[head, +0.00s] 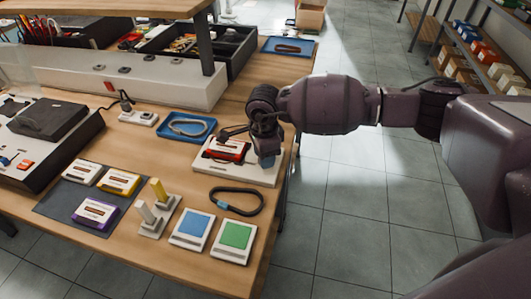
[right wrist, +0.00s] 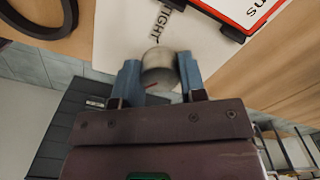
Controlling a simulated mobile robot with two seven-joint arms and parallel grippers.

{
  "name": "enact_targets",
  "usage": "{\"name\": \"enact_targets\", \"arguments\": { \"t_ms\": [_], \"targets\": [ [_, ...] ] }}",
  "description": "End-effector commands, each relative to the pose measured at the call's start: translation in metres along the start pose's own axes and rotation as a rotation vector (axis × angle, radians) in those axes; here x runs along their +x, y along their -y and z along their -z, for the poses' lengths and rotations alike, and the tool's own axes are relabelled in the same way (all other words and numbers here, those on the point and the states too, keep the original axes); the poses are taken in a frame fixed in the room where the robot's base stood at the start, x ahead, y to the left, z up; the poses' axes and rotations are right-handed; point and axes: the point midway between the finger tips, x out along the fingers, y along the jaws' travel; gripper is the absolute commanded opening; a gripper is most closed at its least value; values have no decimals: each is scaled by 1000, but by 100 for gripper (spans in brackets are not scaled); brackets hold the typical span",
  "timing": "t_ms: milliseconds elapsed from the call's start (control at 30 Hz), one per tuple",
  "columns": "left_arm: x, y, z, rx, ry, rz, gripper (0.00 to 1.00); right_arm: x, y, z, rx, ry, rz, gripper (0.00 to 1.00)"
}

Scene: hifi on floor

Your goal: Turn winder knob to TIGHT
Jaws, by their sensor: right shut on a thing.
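The winder knob (right wrist: 158,66) is a round metal cylinder on a white board (right wrist: 122,30). Black lettering reading TIGHT stands on the board just above the knob in the right wrist view. A small red mark shows on the lower part of the knob, on the side away from the lettering. My right gripper (right wrist: 158,76) is shut on the knob, with one blue finger on each side. In the head view the board (head: 262,176) lies at the table's right edge, and my right gripper (head: 266,156) comes down on its right end, hiding the knob.
A red cassette (head: 232,151) sits in a black holder on the board, left of my gripper. A black loop (head: 243,210) lies in front. Blue (head: 190,229) and green (head: 234,240) pads lie nearer. A blue tray (head: 172,133) is behind left. Open floor lies right of the table.

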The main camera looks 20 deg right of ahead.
Motion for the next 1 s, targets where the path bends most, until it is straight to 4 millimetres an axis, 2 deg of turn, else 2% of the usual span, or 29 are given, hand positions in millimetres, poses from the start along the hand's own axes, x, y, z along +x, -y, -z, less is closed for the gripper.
{"name": "enact_targets", "arguments": {
  "t_ms": [200, 500, 833, 1000],
  "targets": [
    [-7, 2, 12, -1, -12, 4, 43, -4, 0, 0, 203, -1, 2, 14],
    [-12, 4, 17, -2, -14, 7, 43, -3, 0, 0, 451, -1, 3, 14],
    [-20, 6, 9, -5, 4, 11, 43, -2, 0, 0, 611, -1, 1, 14],
    [-21, 6, 12, -5, 1, 11, 43, -1, 0, 0, 645, -1, 0, 14]
  ]
}}
